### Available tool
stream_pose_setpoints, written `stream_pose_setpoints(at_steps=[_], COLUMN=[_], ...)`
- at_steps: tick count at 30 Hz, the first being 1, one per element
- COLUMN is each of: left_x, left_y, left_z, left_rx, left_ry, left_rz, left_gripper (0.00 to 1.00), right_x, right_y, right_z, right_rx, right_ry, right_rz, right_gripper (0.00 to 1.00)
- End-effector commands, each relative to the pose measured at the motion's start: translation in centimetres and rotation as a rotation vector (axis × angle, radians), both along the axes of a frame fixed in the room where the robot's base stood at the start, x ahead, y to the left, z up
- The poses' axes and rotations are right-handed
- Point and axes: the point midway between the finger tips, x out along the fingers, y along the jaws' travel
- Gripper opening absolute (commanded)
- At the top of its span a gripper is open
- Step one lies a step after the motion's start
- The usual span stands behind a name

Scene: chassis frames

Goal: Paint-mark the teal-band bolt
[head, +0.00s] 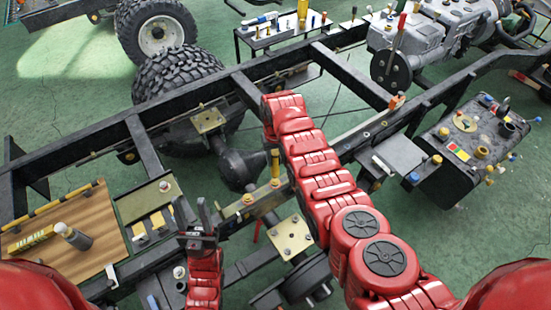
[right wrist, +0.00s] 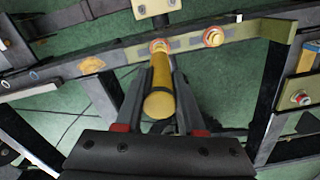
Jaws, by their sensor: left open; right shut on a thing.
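My right gripper (right wrist: 161,82) is shut on a yellow paint marker (right wrist: 160,95), which points at the chassis rail. The marker also shows upright in the head view (head: 275,162). Its far end is over or against a bolt (right wrist: 158,46) with a reddish ring; I cannot tell whether they touch. A second red-and-yellow-ringed bolt (right wrist: 213,37) stands beside it on the rail, apart from the marker. I cannot make out a teal band on either bolt. My left gripper (head: 198,217) is open and empty, left of these bolts in the head view.
A wooden board (head: 70,240) with a grey-capped cylinder lies at the left. A plate with bolts (head: 290,238) sits near the marker. A dark tank (head: 455,150) with coloured caps stands right. Black frame rails (head: 90,137) and crossbars surround my arms.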

Motion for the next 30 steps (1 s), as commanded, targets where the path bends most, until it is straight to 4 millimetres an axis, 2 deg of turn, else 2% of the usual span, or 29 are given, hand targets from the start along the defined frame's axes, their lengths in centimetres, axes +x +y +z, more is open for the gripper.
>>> stream_pose_setpoints(at_steps=[5,13,17,26,30], left_x=[0.0,0.0,0.0,0.0,0.0], left_y=[0.0,0.0,0.0,0.0,0.0], left_z=[0.6,2.8,3.1,2.9,1.7], left_rx=[0.000,0.000,0.000,0.000,0.000], left_ry=[0.000,0.000,0.000,0.000,0.000], left_rz=[0.000,0.000,0.000,0.000,0.000], left_gripper=[0.45,0.45,0.45,0.45,0.45], right_x=[0.0,0.1,-0.1,-0.1,-0.5], right_y=[0.0,0.0,0.0,-0.2,-1.9], right_z=[0.8,4.2,5.1,4.7,1.9], right_rx=[0.000,0.001,-0.001,-0.001,-0.001], right_ry=[0.000,-0.004,0.002,0.002,0.001], right_rz=[0.000,0.000,0.000,-0.006,-0.083], right_gripper=[0.00,0.00,0.00,0.00,0.00])
